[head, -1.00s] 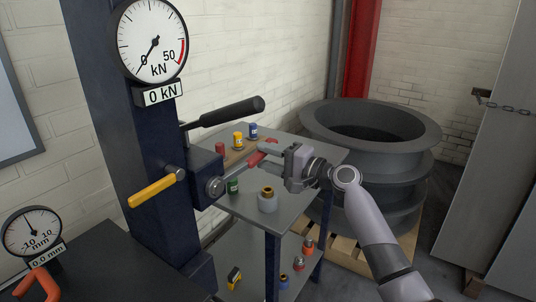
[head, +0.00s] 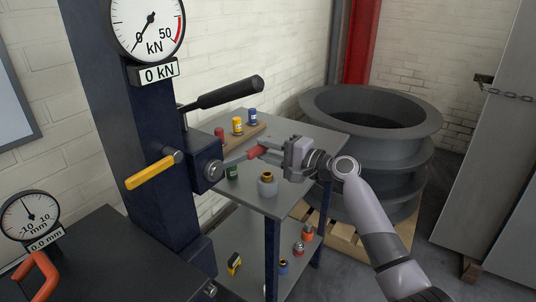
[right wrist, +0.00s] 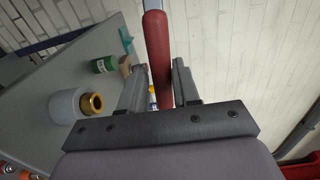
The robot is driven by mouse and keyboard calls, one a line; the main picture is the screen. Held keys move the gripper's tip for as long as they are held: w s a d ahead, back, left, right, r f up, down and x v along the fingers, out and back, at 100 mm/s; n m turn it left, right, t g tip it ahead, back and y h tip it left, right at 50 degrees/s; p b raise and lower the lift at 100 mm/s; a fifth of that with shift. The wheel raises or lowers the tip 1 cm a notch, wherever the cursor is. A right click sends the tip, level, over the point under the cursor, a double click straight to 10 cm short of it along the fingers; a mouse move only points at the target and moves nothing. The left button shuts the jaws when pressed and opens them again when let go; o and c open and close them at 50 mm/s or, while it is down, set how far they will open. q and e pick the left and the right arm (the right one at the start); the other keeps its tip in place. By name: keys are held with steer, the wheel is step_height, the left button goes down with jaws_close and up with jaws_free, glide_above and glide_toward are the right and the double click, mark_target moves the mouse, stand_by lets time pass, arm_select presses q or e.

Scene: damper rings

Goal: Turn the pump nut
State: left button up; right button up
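The pump nut (head: 212,170) appears to be the round grey fitting on the side of the dark blue press column. A bar with a red grip (head: 258,152) runs from it to the right. My right gripper (head: 268,153) is at the free end of this bar. In the right wrist view the red grip (right wrist: 157,50) lies between the two fingers, close to the right finger, with a narrow gap on the left side. The gripper looks open around it, not clamped. My left gripper is out of view.
A grey shelf table (head: 300,135) stands behind and below, holding several small cans and a pale cup with a gold-coloured ring (head: 267,186). A black lever (head: 228,93) and a yellow handle (head: 150,171) stick out from the column. Large grey rings (head: 372,108) stand on a pallet at right.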

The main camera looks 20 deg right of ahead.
steer(key=shift+r+n, duration=0.3)
steer(key=shift+r, duration=0.3)
steer(key=shift+r, duration=0.5)
jaws_close()
steer(key=shift+s+d, duration=0.1)
steer(key=shift+s, duration=0.05)
